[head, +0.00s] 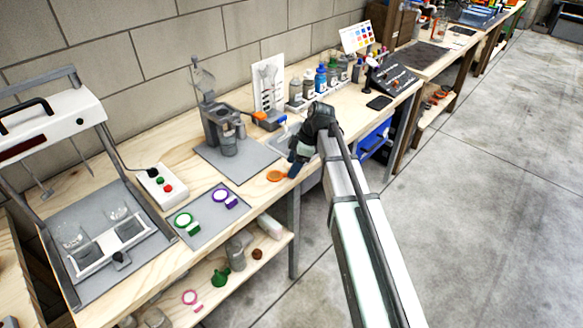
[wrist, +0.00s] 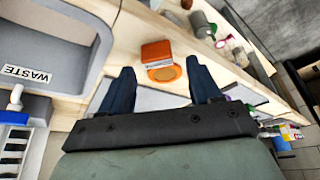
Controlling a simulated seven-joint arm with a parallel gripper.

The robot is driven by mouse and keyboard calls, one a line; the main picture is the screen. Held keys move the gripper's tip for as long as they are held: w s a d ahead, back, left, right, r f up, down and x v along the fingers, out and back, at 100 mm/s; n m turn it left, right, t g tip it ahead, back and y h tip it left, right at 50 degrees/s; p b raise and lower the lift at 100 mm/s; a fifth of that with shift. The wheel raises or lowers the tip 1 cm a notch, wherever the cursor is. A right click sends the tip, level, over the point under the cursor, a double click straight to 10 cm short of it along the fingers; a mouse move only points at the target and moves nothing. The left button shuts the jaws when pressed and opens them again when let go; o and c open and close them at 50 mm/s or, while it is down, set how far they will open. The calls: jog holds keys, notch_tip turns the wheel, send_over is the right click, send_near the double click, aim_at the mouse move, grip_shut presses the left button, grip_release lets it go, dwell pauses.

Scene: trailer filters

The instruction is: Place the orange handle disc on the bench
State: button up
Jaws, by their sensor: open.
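The orange handle disc (head: 276,176) lies on the wooden bench (head: 262,190), close to its front edge. In the wrist view its flat round disc (wrist: 164,73) faces me and its orange handle block (wrist: 157,51) is on the far side. My gripper (head: 294,168) is just right of the orange disc in the head view. In the wrist view my gripper (wrist: 161,78) is open and empty, with one dark finger on each side of the disc and apart from it. I cannot tell the height of the fingertips above the bench.
A green disc (head: 186,220) and a purple disc (head: 222,195) lie on a grey mat (head: 207,218) to the left. A pink disc (head: 190,297) is on the lower shelf. A grey stand (head: 222,125) is behind. A waste basin (wrist: 62,45) shows left in the wrist view.

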jog(key=v, duration=1)
jog(key=s+d+f+m+g+h, duration=0.1)
jog(key=s+d+f+m, duration=0.3)
jog(key=f, duration=0.7)
jog(key=s+a+f+m+g, duration=0.1)
jog(key=s+f+m, duration=0.1)
jog(key=s+f, duration=0.65)
jog(key=s+d+f+m+g+h, duration=0.1)
jog(key=s+d+f+m, duration=0.15)
jog(key=f, duration=1.05)
jog(key=s+d+f+m+g, duration=0.1)
jog(key=s+f+m, duration=0.2)
jog(key=s+f, duration=0.3)
jog(key=s+d+f+m+g+h, duration=0.1)
jog(key=s+f, duration=0.6)
jog(key=s, duration=0.9)
jog(key=s+d+f+m+g+h, duration=0.1)
jog(key=s+d+f+m, duration=0.2)
jog(key=s, duration=0.8)
notch_tip(320, 180, down, 3)
jog(key=shift+f+m+g, duration=0.2)
jog(key=shift+m+g, duration=0.2)
jog(key=shift+m, duration=0.85)
